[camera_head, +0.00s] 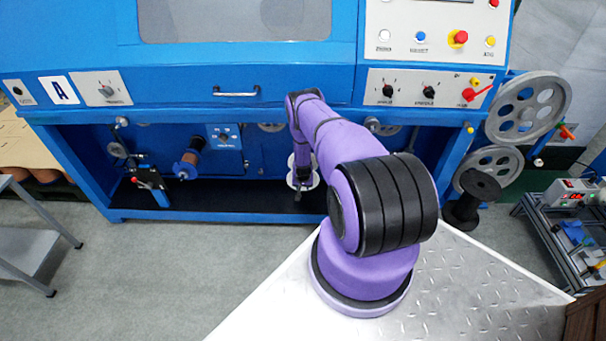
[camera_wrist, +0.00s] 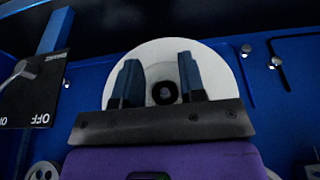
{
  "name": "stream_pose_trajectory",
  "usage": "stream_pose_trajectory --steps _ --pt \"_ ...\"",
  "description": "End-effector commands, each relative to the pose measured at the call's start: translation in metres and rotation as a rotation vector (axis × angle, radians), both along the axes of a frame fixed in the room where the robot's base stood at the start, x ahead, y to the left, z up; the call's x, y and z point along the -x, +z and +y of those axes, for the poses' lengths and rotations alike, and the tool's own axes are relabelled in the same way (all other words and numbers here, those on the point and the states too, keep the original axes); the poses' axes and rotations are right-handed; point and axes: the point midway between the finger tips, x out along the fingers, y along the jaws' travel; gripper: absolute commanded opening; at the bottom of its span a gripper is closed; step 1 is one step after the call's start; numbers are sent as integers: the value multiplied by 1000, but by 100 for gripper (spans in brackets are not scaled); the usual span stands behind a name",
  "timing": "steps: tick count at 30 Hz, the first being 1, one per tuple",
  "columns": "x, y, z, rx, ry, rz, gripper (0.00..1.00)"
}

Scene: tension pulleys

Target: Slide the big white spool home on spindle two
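The big white spool (camera_wrist: 215,65) faces the wrist camera as a broad pale disc with a dark round bore at its middle. My gripper (camera_wrist: 160,80) has its two blue-grey fingers spread to either side of the spool's hub and appears closed on it. In the head view the white spool (camera_head: 313,180) shows as a pale rim around my gripper (camera_head: 299,186), low in front of the blue machine's lower bay. Whether a spindle sits in the bore cannot be told. Spindle two cannot be singled out; the spool and my arm hide the part of the panel behind them.
The blue machine (camera_head: 240,68) overhangs the lower bay. Grey wheels (camera_head: 527,107) and a black spool (camera_head: 478,190) are at the right. The grey floor (camera_head: 175,265) in front is clear.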

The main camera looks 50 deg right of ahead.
Motion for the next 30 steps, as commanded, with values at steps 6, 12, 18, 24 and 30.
stream_pose_trajectory --steps 6,12,18,24,30 --pt "-3 0 -4 2 0 -1 37" --pt "-5 0 -7 0 0 0 37" --pt "-8 0 -10 1 0 -1 37" --pt "-11 0 -14 0 0 0 37" --pt "-14 0 -17 1 0 -1 37"
